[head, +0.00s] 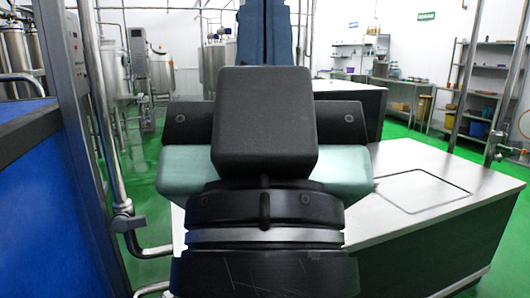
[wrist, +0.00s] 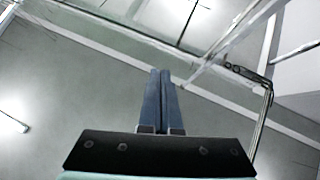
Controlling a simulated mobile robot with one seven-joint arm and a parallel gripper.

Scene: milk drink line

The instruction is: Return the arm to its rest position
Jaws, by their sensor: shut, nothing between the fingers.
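My gripper (wrist: 160,75) shows in the wrist view with its two long blue fingers together and nothing between them. The fingers point up toward a grey ceiling with lights. In the head view my gripper (head: 266,12) is raised in the middle of the picture. Its fingers run up to the top edge, where the tips may be cut off. My dark wrist and arm links fill the lower middle and hide what lies behind them. The gripper touches nothing that I can see.
A white counter (head: 430,228) with a square panel stands at right. A blue-sided machine with a metal frame (head: 40,135) and a vertical pipe (head: 98,90) are close at left. Steel tanks (head: 215,62) stand behind. Green floor (head: 400,130) shows beyond the counter.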

